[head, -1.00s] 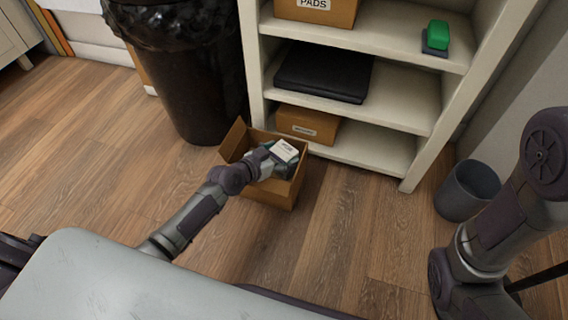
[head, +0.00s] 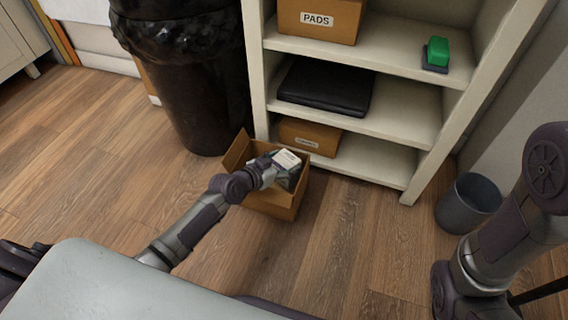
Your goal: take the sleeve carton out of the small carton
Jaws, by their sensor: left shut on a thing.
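The small carton (head: 268,203) is an open brown box on the wood floor in front of the shelf. The sleeve carton (head: 287,159) is a small box with a white top, seen at the carton's opening. My left gripper (head: 277,168) reaches in over the carton from the left and is shut on the sleeve carton. The fingers partly cover it, and I cannot tell how far its lower part is inside the small carton. My right gripper is out of view; only my right arm shows at the right.
A white shelf unit (head: 431,150) stands behind, holding a PADS box (head: 318,20), a black flat case (head: 325,85), a brown box (head: 309,136) and a green block (head: 438,51). A black bin (head: 197,95) is at left, a grey bin (head: 468,203) at right. Floor in front is clear.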

